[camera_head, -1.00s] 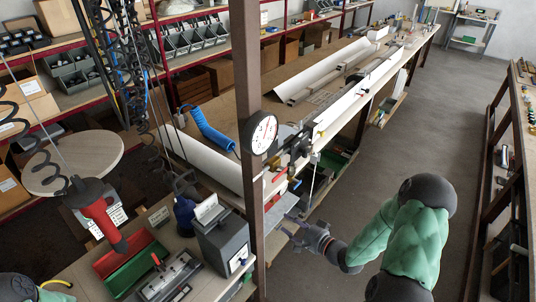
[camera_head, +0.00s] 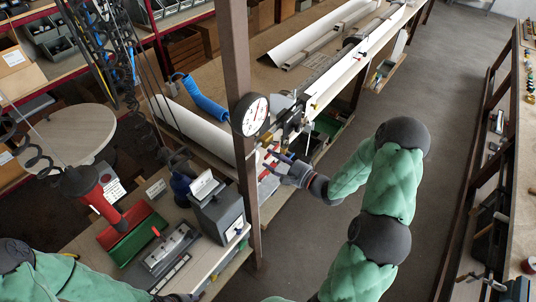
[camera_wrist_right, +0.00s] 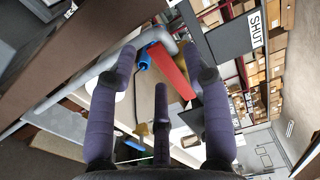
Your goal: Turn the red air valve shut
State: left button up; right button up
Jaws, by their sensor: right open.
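The red valve lever (camera_wrist_right: 170,68) shows in the right wrist view as a flat red bar beside a grey pipe (camera_wrist_right: 125,58). Brass fittings (camera_wrist_right: 186,141) show below it. My right gripper (camera_wrist_right: 159,75) is open, its dark fingers spread on both sides of the lever's line of sight; I cannot tell whether any finger touches it. In the head view my right gripper (camera_head: 282,163) is at the bench end, right of the post, partly covering small red parts (camera_head: 266,172). My left arm enters at the lower left; its gripper is not clearly seen.
A white SHUT sign (camera_wrist_right: 257,26) is at the upper right of the wrist view. A brown post (camera_head: 236,70) with a round gauge (camera_head: 250,114) stands left of my right gripper. A blue hose (camera_head: 205,100) lies on the bench. The aisle floor (camera_head: 455,95) is clear.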

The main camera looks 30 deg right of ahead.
jog(key=shift+x, duration=1.3)
jog(key=shift+c, duration=0.3)
grip_shut()
jog(key=shift+a, duration=0.1)
